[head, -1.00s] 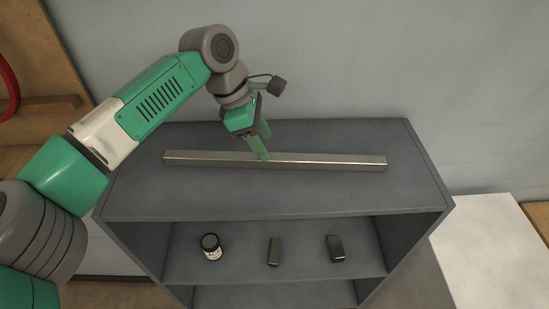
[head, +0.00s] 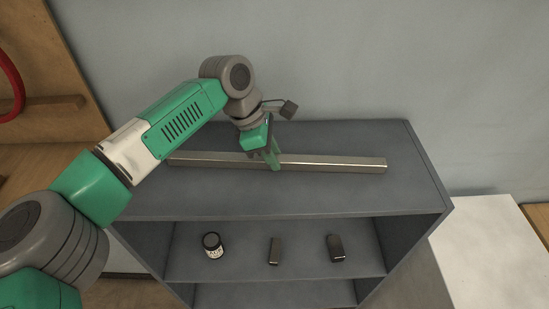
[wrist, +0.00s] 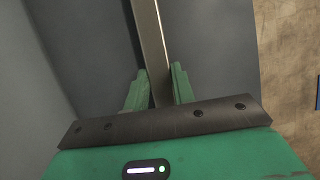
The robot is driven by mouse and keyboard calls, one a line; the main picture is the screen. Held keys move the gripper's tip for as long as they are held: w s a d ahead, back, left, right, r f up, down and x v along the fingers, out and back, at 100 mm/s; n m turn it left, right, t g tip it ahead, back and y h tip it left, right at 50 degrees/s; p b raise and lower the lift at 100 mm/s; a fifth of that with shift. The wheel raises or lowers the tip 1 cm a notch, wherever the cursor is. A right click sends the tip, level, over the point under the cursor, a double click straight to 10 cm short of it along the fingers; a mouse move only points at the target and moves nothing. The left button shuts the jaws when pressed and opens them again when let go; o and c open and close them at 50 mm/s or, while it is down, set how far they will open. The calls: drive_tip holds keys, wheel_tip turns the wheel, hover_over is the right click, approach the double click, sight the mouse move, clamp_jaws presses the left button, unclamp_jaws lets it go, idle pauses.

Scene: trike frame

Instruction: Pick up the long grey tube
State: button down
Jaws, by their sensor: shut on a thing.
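The long grey tube (head: 330,163) is a straight metal bar lying lengthwise on top of the grey shelf unit (head: 300,199). My gripper (head: 272,163) is at the tube near its middle, with its green fingers on either side of it. In the wrist view the tube (wrist: 151,50) runs up from between the two fingers (wrist: 158,88), which are closed on it. The tube appears to rest on the shelf top; any small gap beneath it cannot be told.
On the shelf below stand a dark jar with a white label (head: 213,247), a small grey block (head: 274,251) and a dark block (head: 336,248). A wall (head: 400,60) rises behind the unit. A white surface (head: 485,250) lies to the right.

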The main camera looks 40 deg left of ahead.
drive_tip(key=shift+r, duration=0.15)
wheel_tip(320, 180, up, 28)
drive_tip(key=p, duration=0.1)
